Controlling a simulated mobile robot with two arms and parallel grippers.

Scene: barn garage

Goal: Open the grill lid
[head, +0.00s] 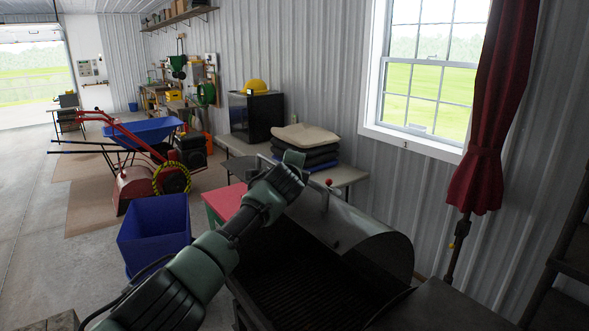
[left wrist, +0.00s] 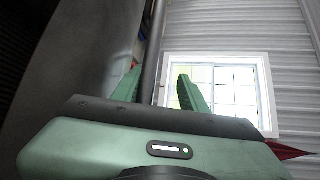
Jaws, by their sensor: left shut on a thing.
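The grill lid (head: 365,235) is a dark grey curved cover, tilted up and back toward the wall. The grill's dark grate (head: 300,275) shows below it. My left arm reaches from the lower left to the lid's upper edge, where my left gripper (head: 293,160) is at the handle. In the left wrist view, the handle bar (left wrist: 152,55) runs between the two green fingers of my left gripper (left wrist: 160,82), and the lid's dark surface (left wrist: 85,45) fills the left side. The arm hides part of the grill. My right gripper is in neither view.
A blue bin (head: 153,232) stands on the floor left of the grill. Behind the grill, a bench (head: 345,173) holds stacked bags (head: 305,140) and a black box with a yellow hard hat. A window (head: 425,75) and red curtain (head: 485,120) are at right.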

